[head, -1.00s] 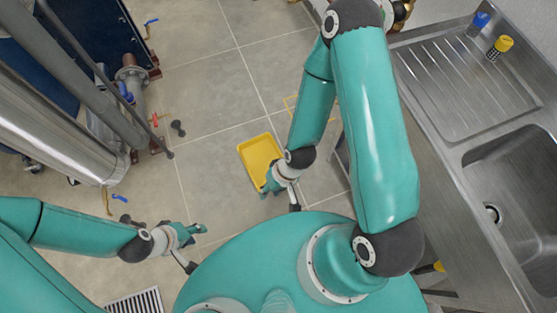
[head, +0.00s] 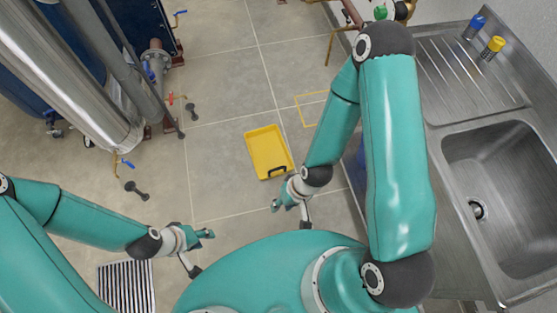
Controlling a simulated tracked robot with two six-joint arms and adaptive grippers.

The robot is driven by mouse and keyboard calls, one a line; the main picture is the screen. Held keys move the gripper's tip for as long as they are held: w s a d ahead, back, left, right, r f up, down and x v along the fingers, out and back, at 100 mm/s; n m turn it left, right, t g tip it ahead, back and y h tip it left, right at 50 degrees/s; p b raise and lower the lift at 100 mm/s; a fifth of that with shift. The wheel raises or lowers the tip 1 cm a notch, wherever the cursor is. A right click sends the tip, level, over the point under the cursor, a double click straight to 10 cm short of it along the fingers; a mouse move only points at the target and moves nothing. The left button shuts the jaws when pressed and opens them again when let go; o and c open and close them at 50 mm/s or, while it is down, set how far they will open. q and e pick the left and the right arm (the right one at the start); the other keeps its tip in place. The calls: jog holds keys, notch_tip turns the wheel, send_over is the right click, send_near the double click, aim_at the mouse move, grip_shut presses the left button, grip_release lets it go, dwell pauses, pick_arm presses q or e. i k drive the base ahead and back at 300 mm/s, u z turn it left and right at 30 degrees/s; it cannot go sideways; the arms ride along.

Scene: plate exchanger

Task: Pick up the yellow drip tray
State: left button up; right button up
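The yellow drip tray (head: 266,148) lies flat on the tiled floor near the middle of the head view. It is shallow and rectangular, with a black handle (head: 278,171) at its near end. My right gripper (head: 278,206) is just below the tray's near edge in the picture, apart from it and holding nothing that I can see. My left gripper (head: 204,236) is further left and nearer to my body, well away from the tray, with nothing visible in it. Both grippers are too small in the view to tell how far their fingers are apart.
A steel sink unit (head: 487,185) with blue and yellow containers (head: 492,47) stands on the right. Pipes and a large silver cylinder (head: 85,85) fill the left. A yellow outline (head: 310,110) marks the floor beyond the tray. A floor grate (head: 127,287) is at lower left.

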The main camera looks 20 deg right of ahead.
aim_at(270, 158)
jog(key=u, duration=0.15)
jog(key=i, duration=0.9)
jog(key=z, duration=0.05)
